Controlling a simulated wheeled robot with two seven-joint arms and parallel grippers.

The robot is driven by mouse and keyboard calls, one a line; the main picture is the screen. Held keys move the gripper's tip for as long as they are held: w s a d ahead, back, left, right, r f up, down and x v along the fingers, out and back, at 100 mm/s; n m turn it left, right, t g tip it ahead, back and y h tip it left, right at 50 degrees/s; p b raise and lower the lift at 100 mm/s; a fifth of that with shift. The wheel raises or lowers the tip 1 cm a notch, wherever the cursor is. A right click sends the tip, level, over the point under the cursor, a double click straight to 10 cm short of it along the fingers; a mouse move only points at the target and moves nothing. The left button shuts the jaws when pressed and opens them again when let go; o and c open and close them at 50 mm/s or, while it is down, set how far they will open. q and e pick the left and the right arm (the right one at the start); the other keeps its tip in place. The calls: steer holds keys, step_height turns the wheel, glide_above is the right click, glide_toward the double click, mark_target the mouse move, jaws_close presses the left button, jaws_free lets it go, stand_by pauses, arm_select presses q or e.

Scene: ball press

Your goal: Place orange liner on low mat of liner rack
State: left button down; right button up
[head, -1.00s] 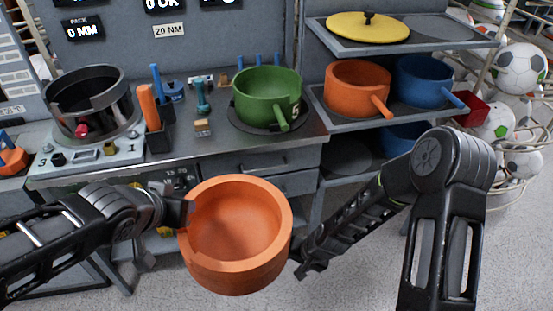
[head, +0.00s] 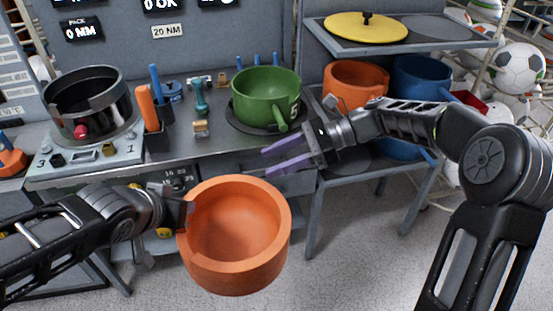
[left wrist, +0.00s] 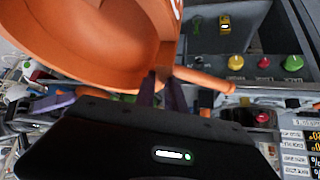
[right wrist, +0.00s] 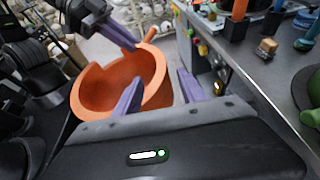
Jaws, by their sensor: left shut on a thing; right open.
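My left gripper (head: 188,212) is shut on the orange liner (head: 235,278), an open round pot held in the air in front of the bench. The liner fills the upper left of the left wrist view (left wrist: 90,60); its handle (left wrist: 205,78) shows beside the purple fingers. My right gripper (head: 266,161) is open and empty, between the liner and the green pot; the liner also shows beyond its fingers in the right wrist view (right wrist: 95,95). The liner rack (head: 312,200) stands at the right. Its low mat (head: 358,164) is dark and bare where visible, partly hidden by my right arm.
A second orange pot (head: 355,78) and a blue pot (head: 420,78) sit on the middle shelf. Another blue pot (head: 400,152) is beside the low mat. A yellow lid (head: 365,28) lies on top. A green pot (head: 265,95) stands on the bench. A ball cage (head: 520,70) is far right.

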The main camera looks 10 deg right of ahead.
mark_target(231, 179)
arm_select(q)
steer(key=shift+r, duration=0.1)
arm_select(e)
steer(key=x, duration=1.2)
steer(key=shift+f, duration=0.1)
steer(key=shift+c, duration=0.3)
jaws_close()
stand_by(0.9)
arm_select(q)
steer(key=c, duration=1.3)
jaws_free()
